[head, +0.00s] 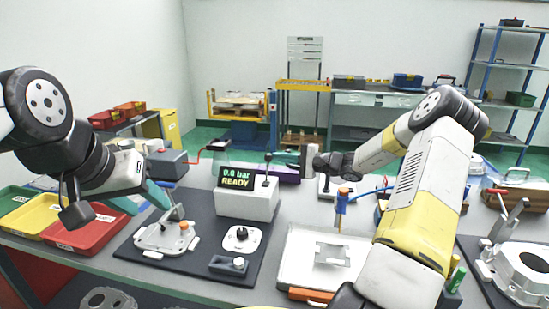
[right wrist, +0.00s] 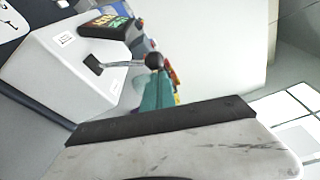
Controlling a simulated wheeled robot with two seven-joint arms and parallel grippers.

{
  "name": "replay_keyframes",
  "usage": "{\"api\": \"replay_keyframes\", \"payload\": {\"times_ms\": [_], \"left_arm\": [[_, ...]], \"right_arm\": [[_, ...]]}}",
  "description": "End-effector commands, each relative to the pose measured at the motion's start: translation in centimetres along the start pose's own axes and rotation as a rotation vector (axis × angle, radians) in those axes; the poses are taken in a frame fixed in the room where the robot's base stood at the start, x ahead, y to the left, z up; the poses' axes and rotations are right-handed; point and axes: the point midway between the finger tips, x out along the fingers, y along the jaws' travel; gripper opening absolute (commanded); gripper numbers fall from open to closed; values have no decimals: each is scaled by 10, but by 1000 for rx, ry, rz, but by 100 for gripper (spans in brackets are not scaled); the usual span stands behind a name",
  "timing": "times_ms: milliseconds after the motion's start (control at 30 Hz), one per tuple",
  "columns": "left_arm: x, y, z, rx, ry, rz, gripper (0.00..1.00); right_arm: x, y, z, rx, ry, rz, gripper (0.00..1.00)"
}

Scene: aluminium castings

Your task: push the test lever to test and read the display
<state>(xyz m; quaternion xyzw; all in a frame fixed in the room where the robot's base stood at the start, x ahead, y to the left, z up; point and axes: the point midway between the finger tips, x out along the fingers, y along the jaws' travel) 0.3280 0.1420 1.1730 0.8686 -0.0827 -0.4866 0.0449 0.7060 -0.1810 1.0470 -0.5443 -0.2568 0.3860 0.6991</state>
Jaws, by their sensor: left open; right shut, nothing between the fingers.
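The white tester box (head: 247,203) stands on the dark mat, and its display (head: 237,177) reads "0.0 bar READY". The test lever (head: 266,170) rises nearly upright from its top, with a black knob. In the right wrist view the lever's knob (right wrist: 153,60), the box (right wrist: 60,75) and part of the display (right wrist: 103,27) show sideways. My right gripper (head: 306,160) is shut and empty, to the right of the lever and apart from it. My left gripper (head: 140,200) has its teal fingers open, over the area between the red tray and the mat.
A fixture with a casting (head: 167,238) lies left on the mat (head: 140,260); a black knob on a plate (head: 242,238) is in front of the box. Red (head: 82,236), yellow and green trays stand left. A light tray (head: 298,263) and a blue-handled tool (head: 342,203) are right.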

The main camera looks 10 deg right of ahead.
Motion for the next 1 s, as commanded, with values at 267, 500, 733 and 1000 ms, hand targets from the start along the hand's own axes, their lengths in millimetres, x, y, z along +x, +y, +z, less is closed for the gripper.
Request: {"api": "replay_keyframes", "payload": {"times_ms": [267,500,733,1000], "left_arm": [[0,0,0,0,0,0,46],[0,0,0,0,0,0,46],[0,0,0,0,0,0,46],[0,0,0,0,0,0,46]], "right_arm": [[0,0,0,-1,0,0,0],[-2,-1,5,-47,0,-10,0],[-4,-4,19,-182,-1,-41,0],[-8,-7,34,-260,0,-56,0]]}}
